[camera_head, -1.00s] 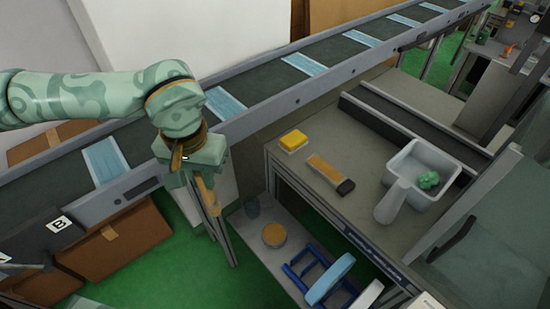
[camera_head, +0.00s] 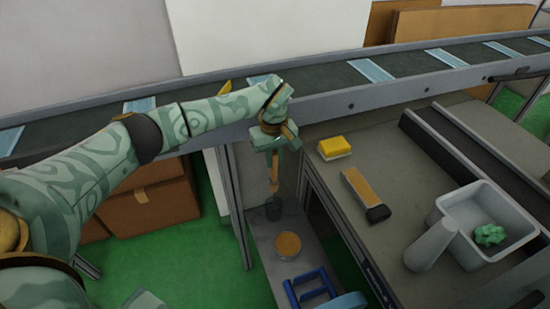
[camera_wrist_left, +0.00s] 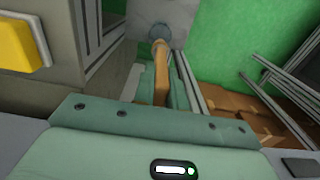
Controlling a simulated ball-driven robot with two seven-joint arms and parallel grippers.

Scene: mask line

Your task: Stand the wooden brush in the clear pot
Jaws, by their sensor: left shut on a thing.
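My left gripper (camera_head: 272,158) is shut on the wooden brush (camera_head: 273,180) and holds it pointing down. The clear pot (camera_head: 273,207), small and bluish, stands on the low grey shelf beside the bench. In the head view the brush's lower end overlaps the pot's top. In the left wrist view the brush (camera_wrist_left: 161,78) runs away from the gripper, with its far end over the pot (camera_wrist_left: 158,31). I cannot tell whether the end is inside the pot or just above it. My right gripper is out of view.
A round tan-topped container (camera_head: 288,245) and a blue frame (camera_head: 310,288) share the low shelf. The bench holds a yellow block (camera_head: 334,148), a tan-and-black tool (camera_head: 364,192) and a grey tray (camera_head: 460,219). The conveyor (camera_head: 320,83) runs behind.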

